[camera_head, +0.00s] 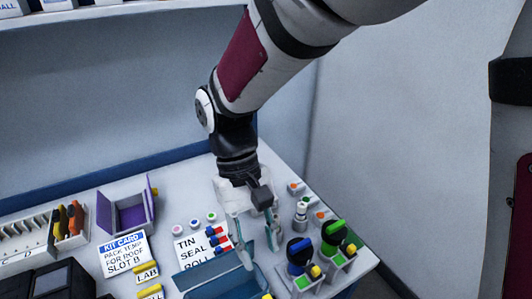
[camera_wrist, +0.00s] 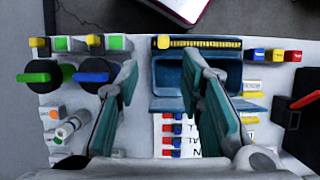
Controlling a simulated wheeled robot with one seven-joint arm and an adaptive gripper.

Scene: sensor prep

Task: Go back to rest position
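My gripper (camera_head: 259,252) is low over the right part of the white workbench (camera_head: 172,210), pointing down. In the wrist view my gripper (camera_wrist: 160,72) has its two teal-padded fingers spread apart. Nothing is held between them; bench and the left edge of a blue tray (camera_wrist: 166,72) show in the gap. Black round parts with a blue handle (camera_wrist: 92,77) and a green handle (camera_wrist: 34,78) sit left of the fingers in that view. I cannot tell whether a fingertip touches anything.
A kit card (camera_head: 123,254) and an open purple box (camera_head: 128,212) stand left of my gripper. Red and blue capped small items (camera_head: 218,238) lie close beside it. A white bottle (camera_head: 301,213) stands to its right. A shelf (camera_head: 110,12) crosses the upper left; walls stand behind.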

